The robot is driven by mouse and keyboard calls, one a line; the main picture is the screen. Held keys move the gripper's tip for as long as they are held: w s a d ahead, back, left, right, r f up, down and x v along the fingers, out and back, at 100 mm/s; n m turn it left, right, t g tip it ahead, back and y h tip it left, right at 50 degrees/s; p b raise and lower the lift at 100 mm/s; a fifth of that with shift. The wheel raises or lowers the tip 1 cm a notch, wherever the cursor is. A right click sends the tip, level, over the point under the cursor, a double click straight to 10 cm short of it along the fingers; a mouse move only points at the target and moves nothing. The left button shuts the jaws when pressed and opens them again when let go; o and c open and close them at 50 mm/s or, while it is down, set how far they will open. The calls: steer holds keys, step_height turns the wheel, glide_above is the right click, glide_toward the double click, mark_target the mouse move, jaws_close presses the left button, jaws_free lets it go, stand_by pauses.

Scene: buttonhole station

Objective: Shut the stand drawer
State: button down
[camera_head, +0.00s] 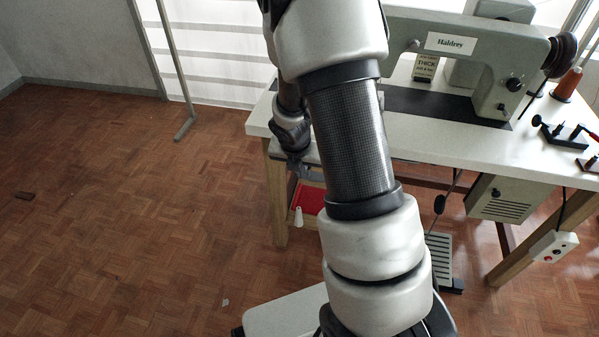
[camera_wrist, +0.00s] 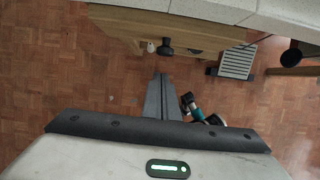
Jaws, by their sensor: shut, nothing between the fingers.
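The stand drawer, with a red inside (camera_head: 309,201), shows below the left end of the white table top in the head view. It is at least partly out, and my arm hides much of it. In the wrist view a wooden front (camera_wrist: 205,36) with a dark knob (camera_wrist: 165,47) lies ahead, under the table edge. My gripper (camera_wrist: 159,76) is shut and empty, its fingertips a little short of the knob in the picture. In the head view my gripper (camera_head: 298,168) is small and partly hidden, near the table's left front edge; contact cannot be told.
The white table (camera_head: 440,145) carries a sewing machine (camera_head: 465,55). A small white tapered piece (camera_head: 298,216) shows beside the red area. A grey foot pedal (camera_head: 438,258) and a control box (camera_head: 553,246) are to the right. The parquet floor at left is mostly clear.

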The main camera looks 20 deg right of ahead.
steer(key=shift+w+d, duration=0.85)
steer(key=shift+w, duration=0.2)
steer(key=shift+r, duration=0.1)
steer(key=w+d+p, duration=0.2)
steer(key=w+p, duration=0.1)
steer(key=shift+r, duration=0.15)
steer(key=shift+w+d, duration=0.15)
steer(key=shift+w, duration=0.1)
